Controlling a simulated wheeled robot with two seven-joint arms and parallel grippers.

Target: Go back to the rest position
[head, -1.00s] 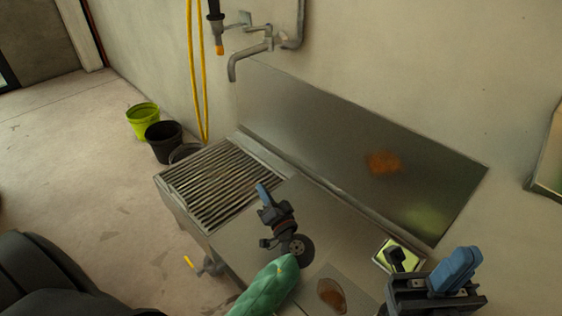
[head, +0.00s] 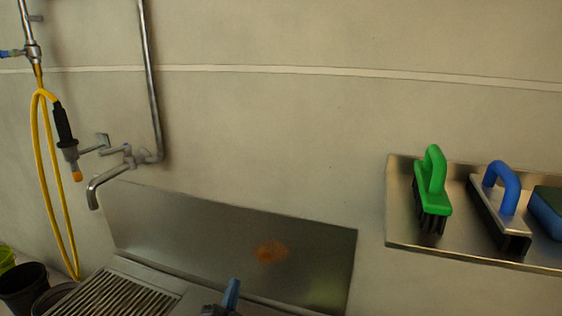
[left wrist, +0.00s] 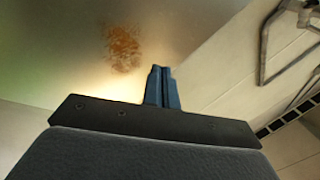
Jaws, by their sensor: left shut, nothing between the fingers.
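My left gripper (head: 230,296) shows only as a blue finger and a bit of dark body at the bottom edge of the head view, in front of the sink's metal backsplash (head: 180,232). In the left wrist view my left gripper (left wrist: 162,88) has its two blue fingers together, with nothing between them. Behind the fingers are the steel surface with a rusty brown stain (left wrist: 123,47) and the pale wall. My right gripper is outside both views.
A wall shelf (head: 401,232) at right holds a green brush (head: 433,190), a blue-handled brush (head: 499,205) and a blue item (head: 547,210). A tap (head: 110,177) and yellow hose (head: 42,170) are at left. The drain grate (head: 115,296) and black bucket (head: 22,288) sit low left.

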